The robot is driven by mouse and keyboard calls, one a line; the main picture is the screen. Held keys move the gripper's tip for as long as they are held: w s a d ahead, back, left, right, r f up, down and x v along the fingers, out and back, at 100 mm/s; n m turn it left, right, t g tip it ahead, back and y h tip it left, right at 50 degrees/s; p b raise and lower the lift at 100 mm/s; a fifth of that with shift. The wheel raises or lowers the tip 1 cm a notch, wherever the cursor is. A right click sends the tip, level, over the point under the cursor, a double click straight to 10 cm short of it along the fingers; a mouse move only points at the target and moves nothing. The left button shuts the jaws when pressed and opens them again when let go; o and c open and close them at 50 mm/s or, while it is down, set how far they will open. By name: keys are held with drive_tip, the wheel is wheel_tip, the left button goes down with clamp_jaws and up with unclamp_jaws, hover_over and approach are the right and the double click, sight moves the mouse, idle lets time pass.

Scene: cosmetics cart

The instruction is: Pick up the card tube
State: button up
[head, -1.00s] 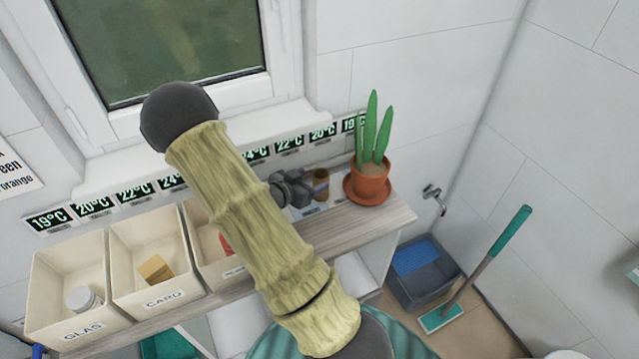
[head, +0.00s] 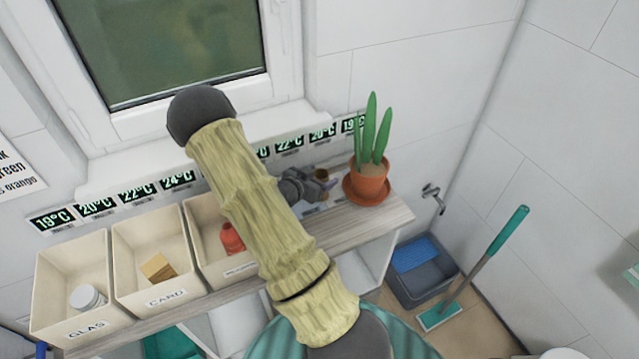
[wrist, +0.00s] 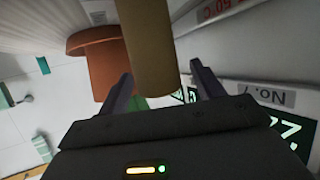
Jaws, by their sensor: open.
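The card tube (wrist: 150,45) is a plain brown cylinder. In the wrist view it reaches down from the top edge into the gap between my two fingers, and its far end is cut off by the frame. In the head view only its upper part (head: 321,173) shows, upright on the shelf left of the potted plant. My gripper (wrist: 161,72) is open around the tube, with a visible gap to the right finger. In the head view my gripper (head: 328,187) is at the tube and hides its lower part.
A cactus-like plant in a terracotta pot (head: 369,183) stands close to the right of the tube. Bins labelled GLAS (head: 87,330) and CARD (head: 165,298), plus a third bin with a red bottle (head: 231,239), stand at left. The wall with temperature labels (head: 137,190) is close behind.

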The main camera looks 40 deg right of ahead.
drive_tip(key=x, duration=0.2)
drive_tip(key=shift+s+d, duration=0.1)
drive_tip(key=shift+d, duration=0.3)
drive_tip(key=shift+a+f, duration=0.1)
drive_tip(key=shift+c, duration=0.2)
drive_tip(key=c, duration=1)
